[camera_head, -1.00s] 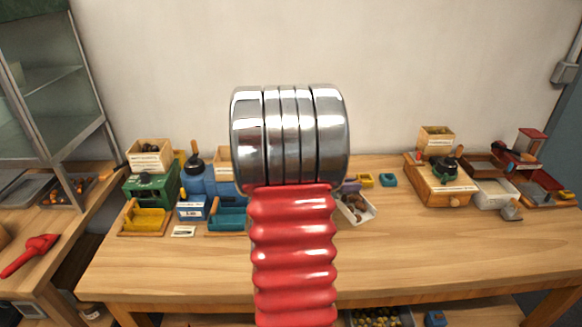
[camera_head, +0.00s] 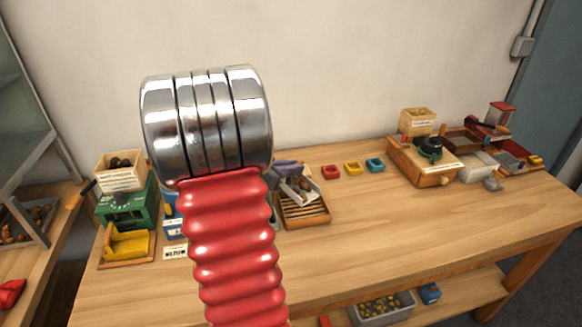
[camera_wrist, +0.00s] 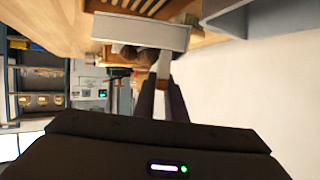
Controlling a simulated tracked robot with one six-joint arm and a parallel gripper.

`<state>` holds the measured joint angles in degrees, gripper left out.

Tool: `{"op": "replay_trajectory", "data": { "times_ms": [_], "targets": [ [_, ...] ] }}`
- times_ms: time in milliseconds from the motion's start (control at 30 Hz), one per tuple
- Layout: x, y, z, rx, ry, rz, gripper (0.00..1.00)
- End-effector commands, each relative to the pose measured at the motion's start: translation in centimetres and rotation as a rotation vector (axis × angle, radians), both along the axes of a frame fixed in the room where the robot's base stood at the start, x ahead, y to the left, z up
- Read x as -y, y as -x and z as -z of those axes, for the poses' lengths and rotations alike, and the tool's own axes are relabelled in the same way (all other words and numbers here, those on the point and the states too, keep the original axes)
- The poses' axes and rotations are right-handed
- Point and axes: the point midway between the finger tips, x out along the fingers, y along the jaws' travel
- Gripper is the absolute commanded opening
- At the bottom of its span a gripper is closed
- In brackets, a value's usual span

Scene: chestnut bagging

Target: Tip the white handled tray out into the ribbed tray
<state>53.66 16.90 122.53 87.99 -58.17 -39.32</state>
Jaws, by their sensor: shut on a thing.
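The white handled tray (camera_head: 311,199) holds brown chestnuts in the head view. It sits just above or over the wooden ribbed tray (camera_head: 310,223), apparently slanted. Whether the two touch is unclear. In the wrist view, my gripper (camera_wrist: 163,84) is shut on the white tray's handle, with dark fingers on either side. The white tray's pale wall (camera_wrist: 140,32) spans the upper middle there, with dark chestnuts beside it. Slats of the ribbed tray (camera_wrist: 135,6) show at the top edge.
A green unit (camera_head: 127,210) and yellow tray (camera_head: 128,243) stand left. The table's front right is clear.

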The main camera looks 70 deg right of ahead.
Motion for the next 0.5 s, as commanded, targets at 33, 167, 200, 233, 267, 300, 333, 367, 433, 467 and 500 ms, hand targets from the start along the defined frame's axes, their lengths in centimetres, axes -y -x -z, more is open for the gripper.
{"op": "replay_trajectory", "data": {
  "times_ms": [33,167,200,233,267,300,333,367,433,467,500],
  "targets": [
    [0.1,0.4,0.0,0.000,0.000,0.008,0.00],
    [0.2,1.1,0.0,0.000,0.001,0.020,0.00],
    [0.2,1.3,0.0,0.000,0.001,0.022,0.00],
    [0.2,1.3,0.0,0.000,0.001,0.024,0.00],
    [0.2,1.4,0.0,0.001,0.002,0.025,0.00],
    [0.2,1.5,0.0,0.003,0.003,0.027,0.00],
    [0.2,1.6,0.0,0.006,0.004,0.028,0.00],
    [0.2,1.7,0.0,0.008,0.007,0.028,0.00],
    [0.1,1.9,0.1,0.021,0.015,0.030,0.00],
    [0.1,2.0,0.1,0.027,0.019,0.030,0.00],
    [0.0,2.1,0.1,0.039,0.027,0.030,0.00]
  ]
}}
